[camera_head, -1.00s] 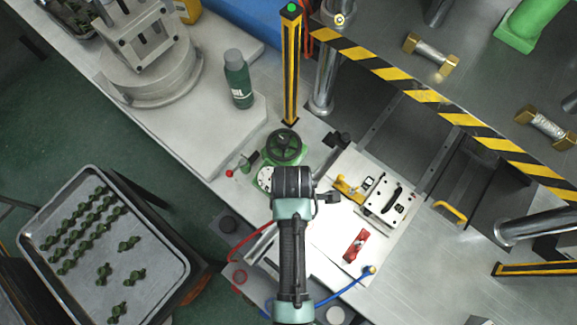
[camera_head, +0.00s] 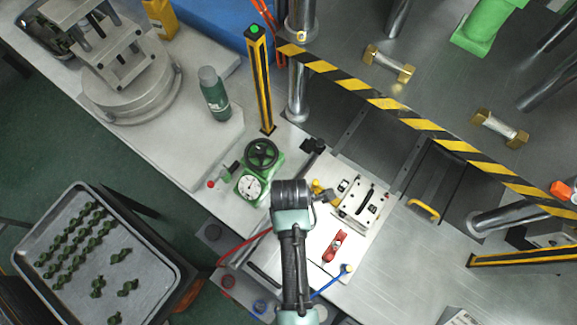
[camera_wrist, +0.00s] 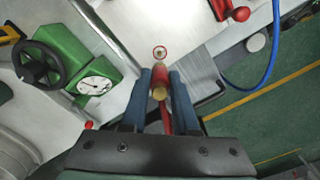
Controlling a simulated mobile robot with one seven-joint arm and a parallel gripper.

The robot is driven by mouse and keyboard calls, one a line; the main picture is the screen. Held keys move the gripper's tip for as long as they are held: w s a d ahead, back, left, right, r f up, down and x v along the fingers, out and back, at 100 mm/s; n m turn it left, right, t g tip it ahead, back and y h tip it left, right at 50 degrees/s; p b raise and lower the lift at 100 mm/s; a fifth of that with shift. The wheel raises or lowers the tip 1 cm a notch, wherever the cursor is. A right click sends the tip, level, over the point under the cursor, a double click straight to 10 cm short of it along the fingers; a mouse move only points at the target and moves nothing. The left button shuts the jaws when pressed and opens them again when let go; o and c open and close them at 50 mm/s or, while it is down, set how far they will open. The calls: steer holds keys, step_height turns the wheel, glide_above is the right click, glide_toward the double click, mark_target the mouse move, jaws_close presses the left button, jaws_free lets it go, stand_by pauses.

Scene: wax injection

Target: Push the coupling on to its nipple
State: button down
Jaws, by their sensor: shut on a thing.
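In the wrist view my gripper (camera_wrist: 161,76) is shut on a brass-coloured coupling (camera_wrist: 160,92) at the end of the red hose (camera_wrist: 166,119). The blue fingers stand on either side of it. A small round fitting with a red ring (camera_wrist: 160,52), seemingly the nipple, is on the pale surface just beyond the fingertips. The coupling appears apart from it; the height between them cannot be judged. In the head view my arm hides the fingertips, coupling and this fitting; the red hose (camera_head: 243,247) runs out to the left.
A green handwheel unit (camera_head: 262,154) with a dial gauge (camera_head: 250,188) stands close by. A red clamp-like part (camera_head: 335,245) and a blue hose (camera_head: 330,285) lie to the right. A striped post (camera_head: 260,80) and striped bench edge (camera_head: 400,107) rise behind. A part tray (camera_head: 140,275) stands left.

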steer(key=shift+f+b, duration=1.75)
steer(key=shift+f, duration=0.95)
steer(key=shift+f+b, duration=0.55)
steer(key=shift+f, duration=1)
stand_by(0.6)
steer(key=c, duration=0.6)
jaws_free()
steer(key=shift+r, duration=0.15)
